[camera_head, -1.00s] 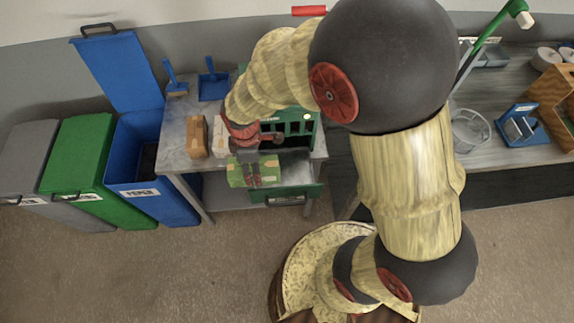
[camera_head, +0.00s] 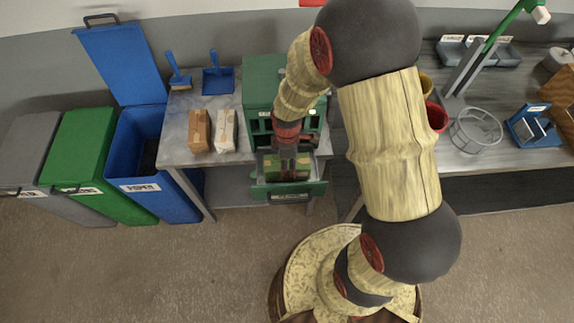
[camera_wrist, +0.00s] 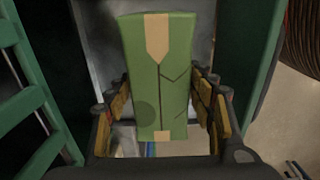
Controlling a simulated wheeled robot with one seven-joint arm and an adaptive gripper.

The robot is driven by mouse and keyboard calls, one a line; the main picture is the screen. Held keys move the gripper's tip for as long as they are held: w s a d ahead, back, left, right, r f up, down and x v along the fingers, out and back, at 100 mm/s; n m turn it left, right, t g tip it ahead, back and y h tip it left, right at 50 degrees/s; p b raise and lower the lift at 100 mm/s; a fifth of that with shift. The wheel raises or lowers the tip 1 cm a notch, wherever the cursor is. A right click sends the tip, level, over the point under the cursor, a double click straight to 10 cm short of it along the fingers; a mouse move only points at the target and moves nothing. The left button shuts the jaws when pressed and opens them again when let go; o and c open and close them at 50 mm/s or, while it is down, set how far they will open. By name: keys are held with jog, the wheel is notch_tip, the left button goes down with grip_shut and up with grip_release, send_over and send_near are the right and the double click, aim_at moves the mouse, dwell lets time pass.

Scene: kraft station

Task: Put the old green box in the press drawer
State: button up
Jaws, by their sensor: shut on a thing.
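The old green box (camera_wrist: 160,80) has tan tape strips and dark crack marks. In the wrist view it stands between the two fingers of my gripper (camera_wrist: 168,115), which is shut on it. In the head view the green box (camera_head: 280,174) is over the open press drawer (camera_head: 296,193), mostly covered by my gripper (camera_head: 289,166). The drawer sticks out from the green press (camera_head: 262,85). I cannot tell whether the box touches the drawer floor.
A brown box (camera_head: 198,131) and a whitish box (camera_head: 226,131) stand on the table left of the press. Blue, green and grey bins stand further left; the blue bin (camera_head: 150,190) has its lid up. A red container (camera_head: 436,117) is on the right-hand bench.

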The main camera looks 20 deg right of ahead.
jog(key=shift+f, duration=0.25)
jog(key=shift+f, duration=0.2)
jog(key=o, duration=1.3)
jog(key=shift+c, duration=0.2)
jog(key=shift+r, duration=0.15)
